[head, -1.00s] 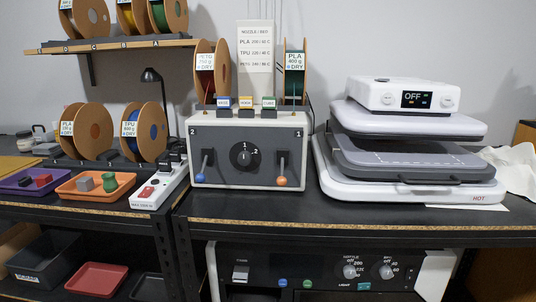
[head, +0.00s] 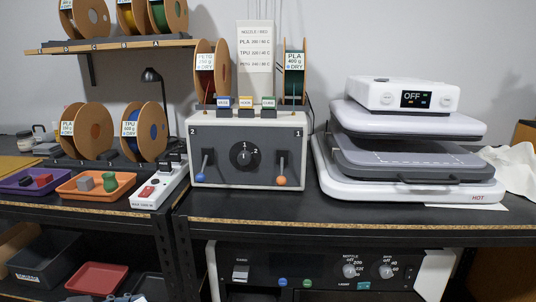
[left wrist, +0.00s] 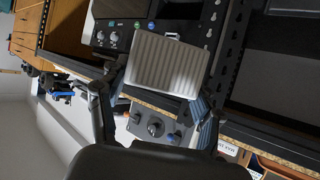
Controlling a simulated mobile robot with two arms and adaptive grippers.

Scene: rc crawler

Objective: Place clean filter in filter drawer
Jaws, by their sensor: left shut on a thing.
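A pale, ribbed rectangular panel, which looks like the clean filter (left wrist: 167,65), is held in my left gripper (left wrist: 160,88) in the left wrist view. The two dark fingers are at its left and right sides. The machine under the bench (head: 330,270) has knobs and a dark front panel; it also shows behind the filter in the left wrist view (left wrist: 112,38). I cannot pick out the filter drawer; the machine's lower part is cut off in the head view. My right gripper is not in view.
The black bench top (head: 340,218) has a wooden front edge above the machine. A grey control box (head: 248,170) and a white heat press (head: 410,190) stand on it. A red tray (head: 97,277) and a dark bin (head: 45,258) sit on the lower left shelf.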

